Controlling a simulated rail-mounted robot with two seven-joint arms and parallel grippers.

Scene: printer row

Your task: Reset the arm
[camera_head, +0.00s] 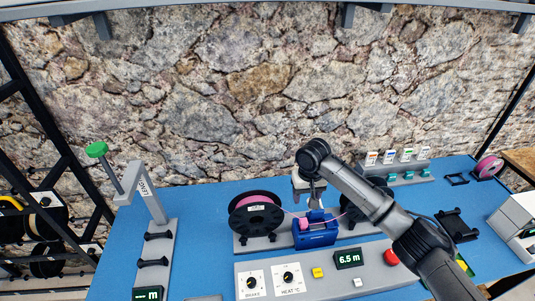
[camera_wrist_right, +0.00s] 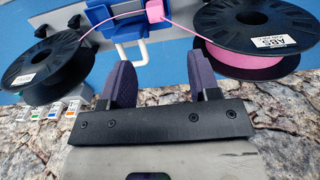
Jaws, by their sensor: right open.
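My right arm reaches in from the lower right over the winding station, and its gripper (camera_head: 312,203) points down above the blue splicer-like device (camera_head: 318,238). In the right wrist view the two purple fingers (camera_wrist_right: 162,78) stand apart with nothing between them. The blue device (camera_wrist_right: 112,12) with a pink block on it lies beyond the fingertips. A black spool with pink filament (camera_head: 262,203) stands left of the device. Another black spool (camera_head: 376,182) stands to its right, partly hidden by my arm. A pink strand runs between the spools through the device. My left gripper is not in view.
A control panel (camera_head: 290,262) with dials, buttons and a 6.5 m display (camera_head: 348,259) is in front. A grey post with a green knob (camera_head: 96,149) stands left. Labelled holders (camera_head: 408,178) are behind my arm. Blue table is clear between post and spool.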

